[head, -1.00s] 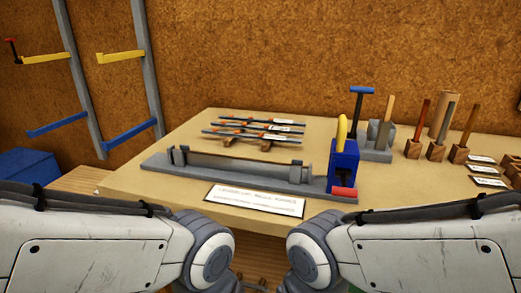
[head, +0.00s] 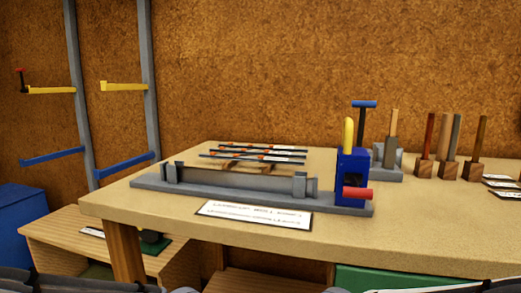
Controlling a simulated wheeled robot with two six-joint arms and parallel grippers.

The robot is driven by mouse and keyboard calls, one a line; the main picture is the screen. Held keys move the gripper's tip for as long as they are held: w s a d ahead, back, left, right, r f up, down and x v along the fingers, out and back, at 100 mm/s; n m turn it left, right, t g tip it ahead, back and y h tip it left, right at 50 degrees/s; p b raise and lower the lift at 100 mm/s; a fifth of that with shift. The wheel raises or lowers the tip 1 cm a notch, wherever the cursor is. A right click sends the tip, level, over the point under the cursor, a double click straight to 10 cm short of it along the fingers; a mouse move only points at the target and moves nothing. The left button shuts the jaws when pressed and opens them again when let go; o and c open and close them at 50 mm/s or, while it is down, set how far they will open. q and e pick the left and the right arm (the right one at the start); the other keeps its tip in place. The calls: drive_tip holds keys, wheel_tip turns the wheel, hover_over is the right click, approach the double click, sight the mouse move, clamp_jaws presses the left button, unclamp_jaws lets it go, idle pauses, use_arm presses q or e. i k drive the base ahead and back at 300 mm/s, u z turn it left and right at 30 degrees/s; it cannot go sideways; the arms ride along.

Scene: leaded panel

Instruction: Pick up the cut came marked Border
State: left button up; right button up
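Several cut cames (head: 262,151) lie side by side on small wooden rests at the back of the workbench (head: 400,222), behind a long grey fixture. They are thin dark strips with orange marks and white labels. The labels are too small to read, so I cannot tell which came is marked Border. Only slivers of my arms show at the bottom edge. Neither gripper is in view, and nothing touches the cames.
The grey fixture (head: 240,185) with a blue block (head: 352,172) and red handle lies along the bench front, before the cames. A white card (head: 254,214) lies before it. Tools in wooden blocks (head: 448,170) stand at right. A lower wooden surface (head: 75,237) and wall racks (head: 150,85) are at left.

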sight(261, 148)
drive_tip(key=k, duration=1.3)
drive_tip(key=u, duration=0.85)
drive_tip(key=i, duration=1.65)
drive_tip(key=z, duration=0.8)
